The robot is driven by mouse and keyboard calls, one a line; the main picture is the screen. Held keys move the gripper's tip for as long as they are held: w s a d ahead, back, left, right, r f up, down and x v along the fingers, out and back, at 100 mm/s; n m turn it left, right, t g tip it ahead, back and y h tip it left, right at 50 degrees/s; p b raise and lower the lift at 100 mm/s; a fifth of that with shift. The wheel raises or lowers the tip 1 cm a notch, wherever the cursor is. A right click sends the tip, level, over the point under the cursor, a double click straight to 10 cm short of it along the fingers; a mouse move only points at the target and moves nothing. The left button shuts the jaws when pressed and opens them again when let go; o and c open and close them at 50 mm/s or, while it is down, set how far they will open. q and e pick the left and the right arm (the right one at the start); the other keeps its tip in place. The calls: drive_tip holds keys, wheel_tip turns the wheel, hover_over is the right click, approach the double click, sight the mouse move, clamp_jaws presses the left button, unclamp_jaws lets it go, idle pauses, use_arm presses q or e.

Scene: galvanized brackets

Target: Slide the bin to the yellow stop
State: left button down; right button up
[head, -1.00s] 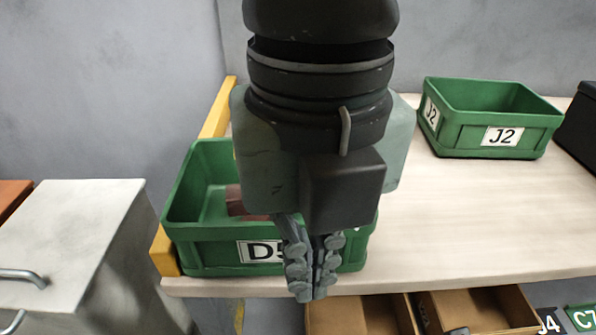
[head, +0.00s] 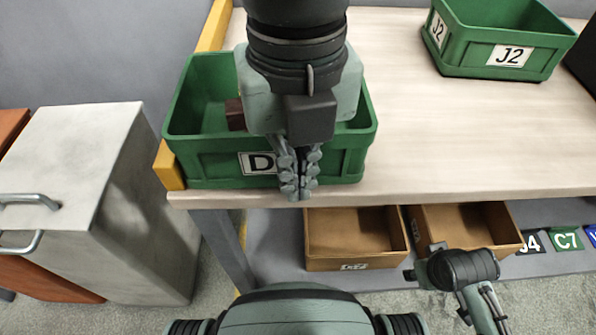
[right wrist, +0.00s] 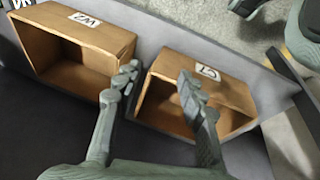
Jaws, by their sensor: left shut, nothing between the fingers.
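A green bin (head: 215,165) with a label starting with D stands at the left end of the table. Its left side lies along the yellow stop (head: 168,165) and appears to touch it. A dark brown item (head: 235,114) is inside; my left arm hides part of the bin. My left gripper (head: 298,192) is shut and empty, pointing down in front of the bin's front wall; whether it touches the wall I cannot tell. My right gripper (right wrist: 160,80) is open and empty in the right wrist view, near the cardboard boxes below the tabletop.
A green bin labelled J2 (head: 475,55) stands at the back right of the table (head: 440,140). Two open cardboard boxes (head: 355,262) (head: 505,240) sit on the shelf below. A grey metal cabinet (head: 85,170) stands to the left. The table's middle is clear.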

use_arm(q)
drive_tip(key=shift+w+a+f+b, duration=0.15)
drive_tip(key=shift+w+b, duration=0.55)
drive_tip(key=shift+b, duration=0.5)
drive_tip(key=shift+w, duration=0.1)
use_arm(e)
drive_tip(key=shift+t, duration=0.4)
drive_tip(key=v, duration=0.3)
drive_tip(key=w+v, duration=0.1)
drive_tip(key=v, duration=0.1)
drive_tip(key=shift+s+d+r, duration=0.1)
drive_tip(key=shift+d+r, duration=0.15)
drive_tip(key=shift+r, duration=0.3)
